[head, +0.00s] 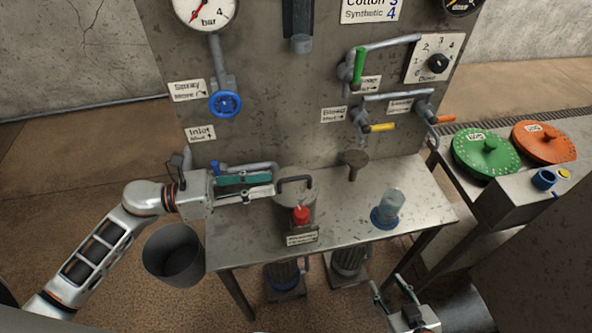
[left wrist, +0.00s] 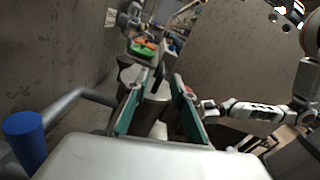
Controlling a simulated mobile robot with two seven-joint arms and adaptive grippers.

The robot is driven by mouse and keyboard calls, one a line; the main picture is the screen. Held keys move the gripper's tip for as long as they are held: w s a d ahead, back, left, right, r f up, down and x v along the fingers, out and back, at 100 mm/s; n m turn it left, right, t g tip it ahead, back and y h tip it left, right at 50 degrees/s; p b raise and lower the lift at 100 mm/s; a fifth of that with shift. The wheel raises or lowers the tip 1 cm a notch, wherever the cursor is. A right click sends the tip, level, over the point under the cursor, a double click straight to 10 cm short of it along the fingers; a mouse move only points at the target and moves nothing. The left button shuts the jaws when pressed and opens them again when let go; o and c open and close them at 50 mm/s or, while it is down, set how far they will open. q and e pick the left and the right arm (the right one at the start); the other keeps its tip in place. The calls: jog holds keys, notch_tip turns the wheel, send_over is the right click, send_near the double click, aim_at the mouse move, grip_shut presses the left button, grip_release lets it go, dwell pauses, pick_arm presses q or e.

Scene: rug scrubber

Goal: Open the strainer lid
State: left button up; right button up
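The strainer (head: 297,216) is a grey metal pot on the steel bench, with a red knob (head: 301,214) and a label at its front. A dark handle (head: 296,179) arches over its top, and the lid looks closed. My left gripper (head: 273,184) is level at the handle's left end, fingers pointing right. In the left wrist view, its green-padded fingers (left wrist: 168,82) are apart, with the dark handle (left wrist: 158,77) near their tips. I cannot tell whether they touch it. My right gripper (head: 390,289) is open and empty, low at the right in front of the bench.
A steel panel with pipes, a blue wheel valve (head: 225,103) and levers stands behind the bench (head: 345,228). A blue-based clear cup (head: 387,209) and a brown funnel-like piece (head: 353,162) are right of the strainer. A grey bucket (head: 173,256) stands below my left arm.

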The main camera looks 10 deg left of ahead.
aim_at(282, 181)
pick_arm(q)
jog(key=p+x, duration=0.1)
jog(key=x, duration=0.5)
jog(key=shift+d+r+p, duration=0.15)
jog(key=shift+d+p, duration=0.2)
jog(key=shift+p, duration=0.05)
jog(key=shift+d, duration=0.4)
jog(key=shift+w, duration=0.1)
grip_shut()
